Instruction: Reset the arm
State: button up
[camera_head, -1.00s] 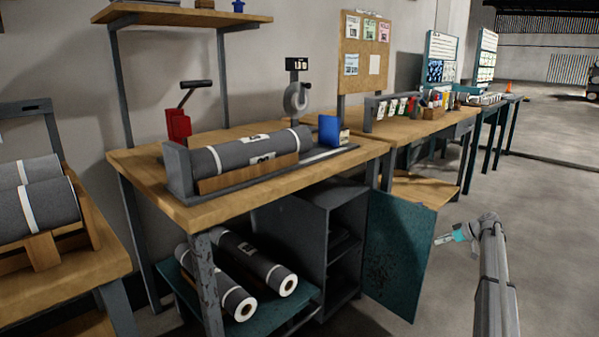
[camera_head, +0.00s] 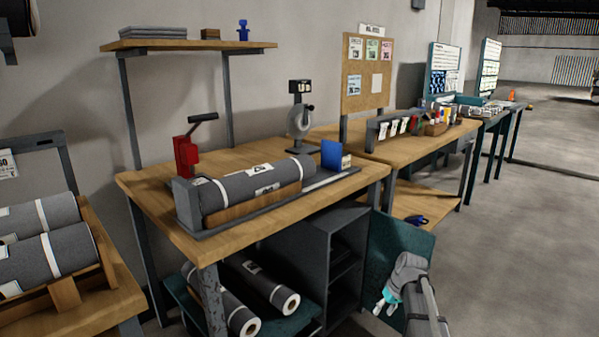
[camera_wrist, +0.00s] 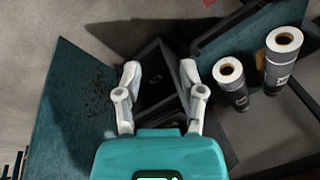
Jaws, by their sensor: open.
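My gripper (camera_head: 382,305) is low at the lower right of the head view, in front of the open teal cabinet door (camera_head: 388,235). In the wrist view my gripper (camera_wrist: 160,85) has its two pale fingers spread wide apart, with nothing between them. Beyond the fingers, the wrist view shows the dark open cabinet (camera_wrist: 158,62) and the teal door (camera_wrist: 85,105) on the left. Whether a finger touches the door cannot be told.
A workbench (camera_head: 335,192) carries a grey roll (camera_head: 240,188) in a cradle. More rolls (camera_head: 265,285) lie on the teal lower shelf beside the grey cabinet (camera_head: 318,250). More rolls rest on a stand (camera_head: 50,245) at left. Open floor (camera_head: 510,250) lies right.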

jog(key=s+a+r+m+h+p, duration=0.1)
jog(key=s+a, duration=0.2)
jog(key=s, duration=0.3)
jog(key=s+a+r+g+h+p, duration=0.1)
jog(key=s+a, duration=0.2)
jog(key=s, duration=0.3)
jog(key=s+a+r+m+h+p, duration=0.1)
jog(key=s+a, duration=0.2)
jog(key=s, duration=0.3)
notch_tip(320, 180, up, 38)
jog(key=p, duration=3.8)
jog(key=shift+w+d, duration=0.3)
jog(key=shift+d, duration=0.05)
